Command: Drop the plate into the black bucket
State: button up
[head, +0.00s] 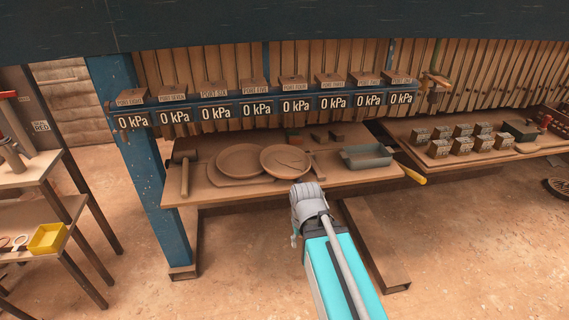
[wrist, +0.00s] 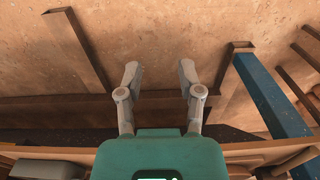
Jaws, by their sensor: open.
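Two round brown plates lie side by side on the wooden workbench in the head view: a left plate (head: 241,160) and a right plate (head: 286,161) with lines like cracks on its surface. I cannot tell which one the task means. No black bucket shows in either view. My gripper (wrist: 159,74) is open and empty in the wrist view, its two grey fingers spread over bare floor and a dark beam. In the head view my wrist is just in front of the bench's front edge, near the right plate, and the fingers are hidden or too small to tell.
On the bench (head: 330,180) are a mallet (head: 185,175) at left and a grey-green tray (head: 366,160) at right. A row of "0 kPa" gauges (head: 294,104) hangs above. A blue post (head: 135,160) stands left. The floor in front is clear.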

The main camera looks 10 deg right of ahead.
jog(key=w+d+r+m+t+p, duration=0.2)
jog(key=w+d+r+p, duration=0.1)
jog(key=w+r, duration=0.2)
jog(key=w+d+r+m+t+y+p, duration=0.1)
jog(key=w+d+r+m+t+p, duration=0.1)
jog(key=w, duration=0.7)
jog(key=w+d+r+m+t+p, duration=0.3)
jog(key=w+d+r+p, duration=0.3)
jog(key=r, duration=0.2)
jog(key=shift+w+r+m+y, duration=0.15)
jog(key=shift+w+m+y, duration=0.25)
jog(key=shift+m, duration=0.3)
jog(key=shift+b+x, duration=3.4)
jog(key=shift+x, duration=0.95)
jog(key=shift+d+b+x, duration=0.2)
jog(key=shift+b+x, duration=1.9)
jog(key=shift+x, duration=0.5)
